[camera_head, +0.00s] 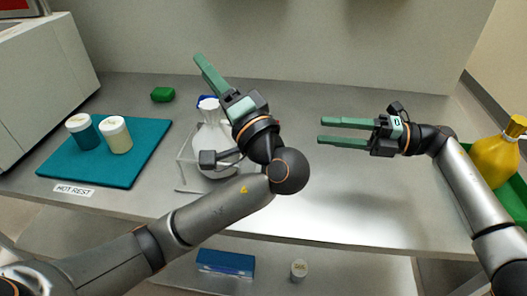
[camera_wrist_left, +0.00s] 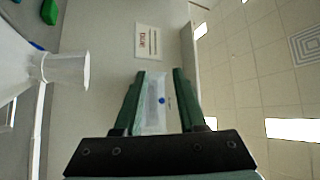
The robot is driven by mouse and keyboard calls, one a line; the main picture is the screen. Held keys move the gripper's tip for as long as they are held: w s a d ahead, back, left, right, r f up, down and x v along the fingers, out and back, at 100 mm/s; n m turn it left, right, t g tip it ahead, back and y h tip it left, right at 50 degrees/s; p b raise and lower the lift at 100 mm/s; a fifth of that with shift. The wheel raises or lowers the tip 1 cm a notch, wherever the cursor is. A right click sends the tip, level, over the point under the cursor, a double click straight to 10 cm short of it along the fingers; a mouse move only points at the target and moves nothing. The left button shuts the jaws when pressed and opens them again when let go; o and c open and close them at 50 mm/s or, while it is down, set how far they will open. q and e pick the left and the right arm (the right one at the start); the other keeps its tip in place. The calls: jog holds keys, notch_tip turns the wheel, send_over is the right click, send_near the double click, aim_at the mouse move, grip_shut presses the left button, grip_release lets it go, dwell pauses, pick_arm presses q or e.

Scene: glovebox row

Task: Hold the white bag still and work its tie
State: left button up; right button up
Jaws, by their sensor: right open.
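The white bag (camera_head: 210,142) stands in a thin-framed stand (camera_head: 184,168) at the centre left of the bench, partly hidden behind my left wrist. Its gathered neck sticks up, with a blue piece (camera_head: 206,101) at it that may be the tie. In the left wrist view the bag's flared neck (camera_wrist_left: 66,70) is at the left, outside the fingers. My left gripper (camera_head: 203,66) is beside and above the neck, pointing up and away; its fingers (camera_wrist_left: 160,76) are apart with no bag between them. My right gripper (camera_head: 321,130) is open and empty, right of the bag, pointing left.
A teal mat (camera_head: 60,166) at the left carries two white-lidded jars. A green block (camera_head: 162,94) lies behind it. A yellow bottle (camera_head: 497,150) stands at the far right. A blue box (camera_head: 225,263) and a small jar (camera_head: 299,270) are below the bench. The bench's right half is mostly clear.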

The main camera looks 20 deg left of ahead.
aim_at(215, 138)
pick_arm(q)
jog(key=s+d+f+m+t+h, duration=0.2)
jog(key=s+d+f+m+h, duration=0.2)
jog(key=d+f+m+h, duration=0.55)
jog(key=w+a, duration=0.2)
jog(key=w, duration=0.1)
jog(key=w+a+f+n+y, duration=0.1)
jog(key=w+a, duration=0.1)
jog(key=w, duration=0.1)
jog(key=w+a+f+y, duration=0.1)
jog(key=w, duration=0.3)
jog(key=shift+a+f+n, duration=0.2)
jog(key=shift+a+n, duration=0.05)
jog(key=shift+a, duration=0.15)
jog(key=shift+c, duration=0.3)
grip_shut()
dwell(1.2)
